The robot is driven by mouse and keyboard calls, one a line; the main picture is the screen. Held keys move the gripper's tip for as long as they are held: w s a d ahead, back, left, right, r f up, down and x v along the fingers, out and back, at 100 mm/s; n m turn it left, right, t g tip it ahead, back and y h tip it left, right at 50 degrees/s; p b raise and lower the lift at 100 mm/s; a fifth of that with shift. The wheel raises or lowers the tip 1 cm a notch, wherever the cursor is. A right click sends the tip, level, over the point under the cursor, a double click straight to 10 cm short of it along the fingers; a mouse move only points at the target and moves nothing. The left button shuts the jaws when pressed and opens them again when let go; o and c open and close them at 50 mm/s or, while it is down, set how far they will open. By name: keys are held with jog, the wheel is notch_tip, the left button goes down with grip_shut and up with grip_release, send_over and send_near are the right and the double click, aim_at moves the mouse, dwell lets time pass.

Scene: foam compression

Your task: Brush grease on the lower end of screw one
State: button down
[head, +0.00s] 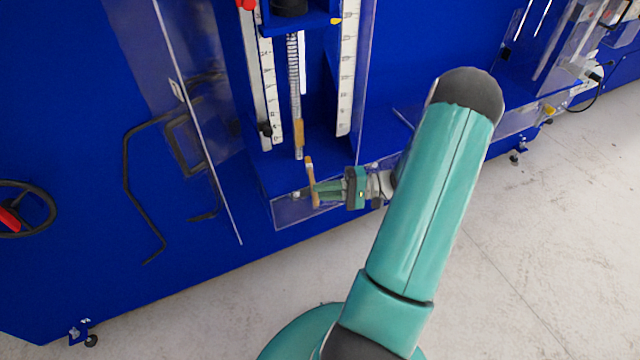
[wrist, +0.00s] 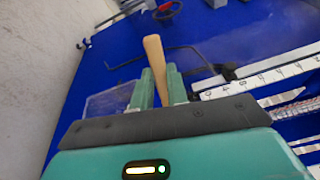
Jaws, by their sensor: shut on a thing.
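The screw (head: 293,70) stands upright between two scales in the blue frame. A stretch near its lower end is amber-brown (head: 299,133); I cannot tell for sure whether this is grease. My gripper (head: 318,190) is shut on a brush (head: 311,178) with a light wooden handle. The brush stands nearly upright, its tip just below the screw's lower end. I cannot tell whether they touch. In the wrist view the handle (wrist: 154,58) sticks up between my green fingers (wrist: 158,88). Part of the screw (wrist: 297,108) shows at the right; the bristles are not visible there.
White scales (head: 348,70) flank the screw, and a clear panel (head: 190,100) stands to the left. A bent black rod (head: 127,170) and a handwheel (head: 22,207) are further left. The pale floor (head: 540,230) is open at the right.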

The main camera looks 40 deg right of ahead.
jog(key=shift+s+a, duration=0.2)
jog(key=shift+s, duration=0.4)
jog(key=shift+s+a, duration=0.25)
jog(key=shift+s, duration=0.5)
jog(key=shift+s+a, duration=0.2)
jog(key=shift+s, duration=0.5)
